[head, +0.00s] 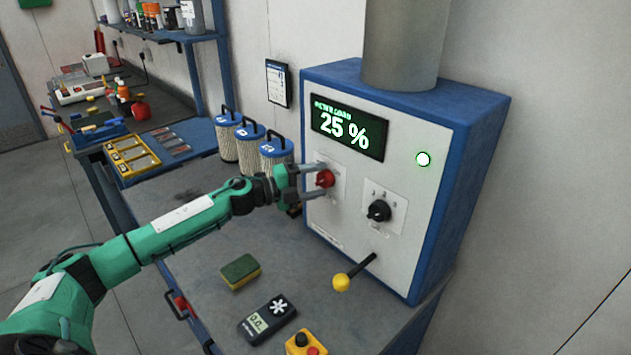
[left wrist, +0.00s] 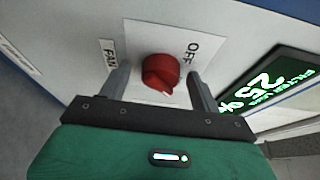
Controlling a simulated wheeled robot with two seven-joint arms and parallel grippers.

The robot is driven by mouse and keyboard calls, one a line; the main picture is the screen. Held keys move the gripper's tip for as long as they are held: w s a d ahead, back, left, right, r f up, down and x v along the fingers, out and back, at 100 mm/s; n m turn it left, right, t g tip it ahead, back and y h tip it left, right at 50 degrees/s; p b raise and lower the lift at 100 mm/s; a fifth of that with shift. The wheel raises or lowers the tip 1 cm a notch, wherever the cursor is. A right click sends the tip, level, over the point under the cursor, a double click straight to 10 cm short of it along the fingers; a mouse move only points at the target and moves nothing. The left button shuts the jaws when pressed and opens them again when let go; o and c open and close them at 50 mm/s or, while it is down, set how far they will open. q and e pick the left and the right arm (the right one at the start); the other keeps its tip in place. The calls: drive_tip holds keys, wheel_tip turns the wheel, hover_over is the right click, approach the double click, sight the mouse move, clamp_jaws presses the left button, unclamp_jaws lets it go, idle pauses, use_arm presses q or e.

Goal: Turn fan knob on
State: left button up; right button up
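The red fan knob (head: 325,179) sits on a white plate on the front of the blue and grey cabinet. It also shows in the left wrist view (left wrist: 161,72), beside the words "FAN" and "OFF". A small pale mark shows on the knob's near edge; I cannot tell which setting it points to. My left gripper (head: 314,181) is at the panel with its fingers apart, one on each side of the knob. In the left wrist view a gap shows between the knob and both fingers (left wrist: 160,88). My right gripper is not in view.
A sponge (head: 240,271), a meter (head: 267,319) and a yellow button box (head: 305,343) lie on the bench. Filter canisters (head: 275,152) stand behind my left gripper.

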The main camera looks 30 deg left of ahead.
use_arm(q)
drive_tip(key=b+v, duration=0.6)
drive_tip(key=v, duration=0.7)
drive_tip(key=shift+s+a, duration=0.2)
drive_tip(key=shift+s, duration=0.1)
idle(0.6)
